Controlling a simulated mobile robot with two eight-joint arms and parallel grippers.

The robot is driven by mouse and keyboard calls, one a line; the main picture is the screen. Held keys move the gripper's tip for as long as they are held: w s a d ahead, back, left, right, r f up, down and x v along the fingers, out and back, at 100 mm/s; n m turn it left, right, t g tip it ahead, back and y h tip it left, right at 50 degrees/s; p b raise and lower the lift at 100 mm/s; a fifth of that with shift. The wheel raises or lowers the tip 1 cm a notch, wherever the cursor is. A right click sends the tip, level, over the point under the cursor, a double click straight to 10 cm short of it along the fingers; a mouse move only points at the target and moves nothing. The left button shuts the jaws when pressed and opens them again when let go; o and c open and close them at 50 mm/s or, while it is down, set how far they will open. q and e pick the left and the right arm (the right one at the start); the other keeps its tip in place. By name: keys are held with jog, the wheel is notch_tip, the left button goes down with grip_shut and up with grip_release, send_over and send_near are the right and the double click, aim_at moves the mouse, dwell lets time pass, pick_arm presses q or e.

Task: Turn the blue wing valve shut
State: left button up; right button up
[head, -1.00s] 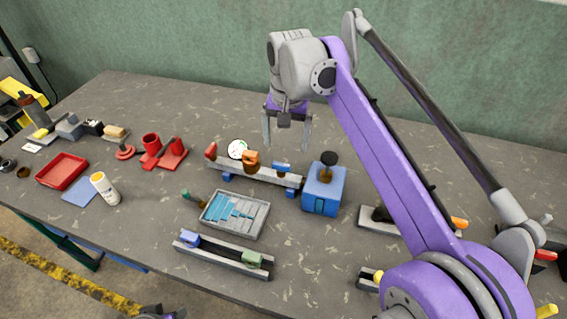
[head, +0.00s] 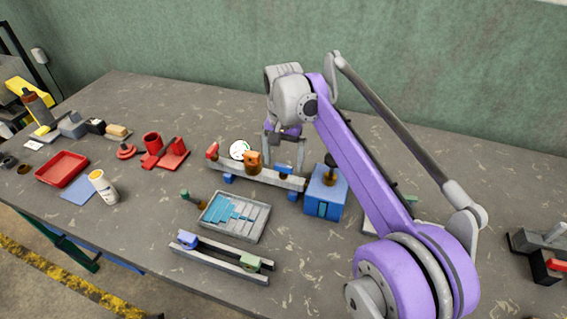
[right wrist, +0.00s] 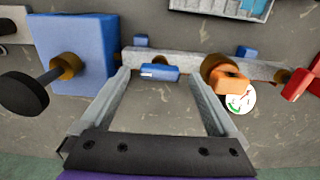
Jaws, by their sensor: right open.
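The blue wing valve (head: 285,170) sits near the right end of a grey pipe rail (head: 235,173) on the table. Its blue wing (right wrist: 159,72) lies along the pipe in the right wrist view. My right gripper (head: 285,154) points down at the valve from the far side, open and empty. In the wrist view its two fingers stand on either side of the blue wing with gaps, and I see no contact. How far the fingertips are above it I cannot tell. My left gripper is not clearly in view.
An orange valve (head: 253,161), a round gauge (head: 239,149) and a red handle (head: 211,151) sit farther left along the pipe. A blue box (head: 325,195) with a black knob stands close at the right. A grey tray (head: 235,217) lies in front.

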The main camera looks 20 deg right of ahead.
jog(key=shift+f, duration=0.55)
jog(key=c, duration=1.4)
